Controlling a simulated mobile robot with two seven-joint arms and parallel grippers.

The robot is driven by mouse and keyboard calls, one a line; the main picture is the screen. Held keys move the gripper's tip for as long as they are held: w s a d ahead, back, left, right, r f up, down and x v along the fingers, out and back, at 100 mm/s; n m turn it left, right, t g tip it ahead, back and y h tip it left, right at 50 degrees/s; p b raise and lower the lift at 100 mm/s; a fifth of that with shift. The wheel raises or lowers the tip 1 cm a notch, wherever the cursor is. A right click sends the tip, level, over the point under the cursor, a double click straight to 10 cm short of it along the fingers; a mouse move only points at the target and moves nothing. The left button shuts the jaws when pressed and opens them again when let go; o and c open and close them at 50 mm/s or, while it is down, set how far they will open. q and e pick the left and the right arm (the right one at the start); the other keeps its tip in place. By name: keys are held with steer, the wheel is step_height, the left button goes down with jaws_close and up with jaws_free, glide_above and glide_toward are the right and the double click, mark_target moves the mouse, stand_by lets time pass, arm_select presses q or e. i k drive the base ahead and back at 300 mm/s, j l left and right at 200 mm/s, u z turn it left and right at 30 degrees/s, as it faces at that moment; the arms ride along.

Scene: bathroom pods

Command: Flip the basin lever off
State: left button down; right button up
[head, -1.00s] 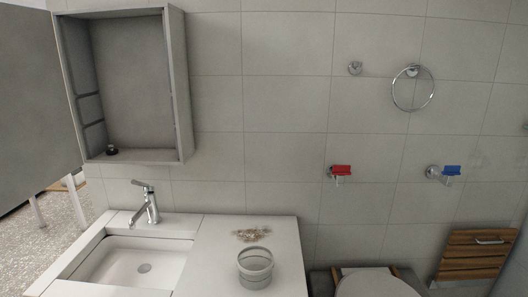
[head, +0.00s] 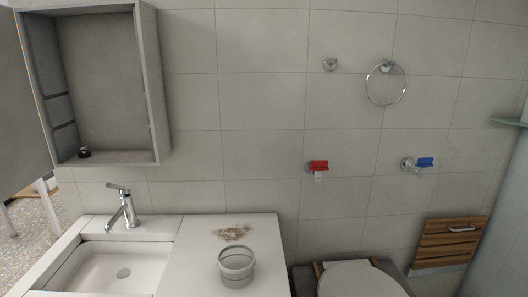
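The basin lever (head: 117,187) is a chrome handle on top of the basin faucet (head: 126,211). It points up and to the left, tilted above the faucet body. The faucet stands at the back edge of the white sink basin (head: 118,270) at lower left. I cannot make out any water stream from the spout. Neither of my grippers shows in the head view.
An open wall cabinet (head: 105,85) hangs above the basin. Red (head: 318,166) and blue (head: 424,162) valves are on the wall above the toilet (head: 358,281).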

mark_target(123, 190)
steer(key=i+l+u, duration=0.15)
steer(key=u, duration=1.05)
steer(key=k+l+z, duration=0.15)
steer(key=z, duration=0.25)
